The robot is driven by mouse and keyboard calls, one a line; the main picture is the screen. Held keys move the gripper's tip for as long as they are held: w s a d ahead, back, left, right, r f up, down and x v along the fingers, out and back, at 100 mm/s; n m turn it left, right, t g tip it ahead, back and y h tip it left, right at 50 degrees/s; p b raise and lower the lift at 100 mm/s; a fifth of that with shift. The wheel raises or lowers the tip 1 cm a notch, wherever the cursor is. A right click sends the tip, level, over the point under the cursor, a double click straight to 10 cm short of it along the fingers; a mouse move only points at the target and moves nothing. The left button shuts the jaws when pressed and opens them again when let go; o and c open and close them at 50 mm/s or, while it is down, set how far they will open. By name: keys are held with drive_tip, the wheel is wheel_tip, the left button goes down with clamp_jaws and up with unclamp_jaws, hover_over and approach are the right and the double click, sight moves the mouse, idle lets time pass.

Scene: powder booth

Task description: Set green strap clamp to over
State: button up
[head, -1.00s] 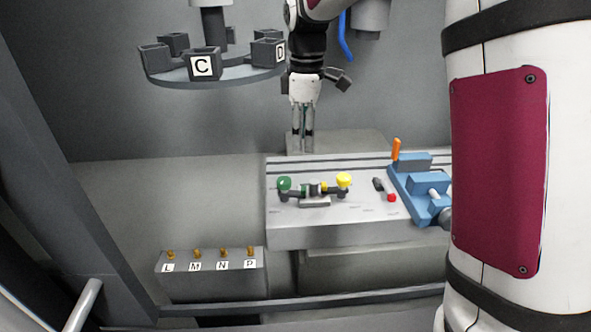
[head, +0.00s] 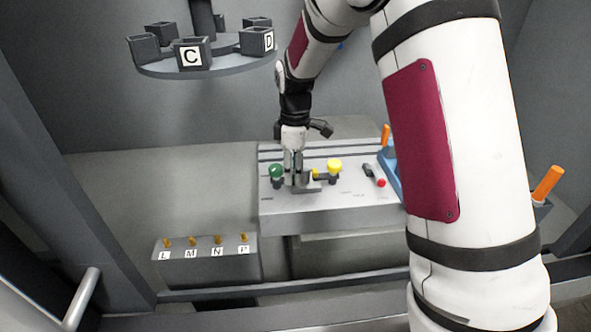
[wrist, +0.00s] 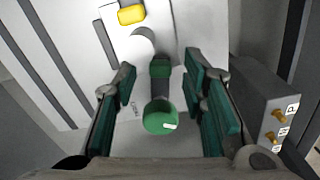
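The green strap clamp's round knob (head: 277,171) stands at the left of the grey bench plate (head: 320,208). In the wrist view the green knob (wrist: 160,117) has a short dark arm leading to a small green block (wrist: 160,68). My gripper (head: 294,183) is low over the plate, just right of the knob in the head view. In the wrist view my gripper (wrist: 166,100) is open, its green-padded fingers apart on both sides of the knob and arm. Whether they touch cannot be told. A yellow knob (head: 334,165) is to the right; it also shows in the wrist view (wrist: 131,14).
A red-tipped lever (head: 380,182) lies right of the yellow knob. A blue fixture (head: 391,166) with an orange handle (head: 386,134) is partly behind my arm. Pegs labelled L to P stand on a block (head: 208,268). A carousel (head: 215,67) with boxes hangs upper left.

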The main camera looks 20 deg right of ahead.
drive_tip(key=shift+f, duration=0.3)
clamp_jaws()
drive_tip(key=shift+w+d+n, duration=0.1)
drive_tip(key=shift+w+n, duration=0.2)
drive_tip(key=shift+n, duration=0.5)
unclamp_jaws()
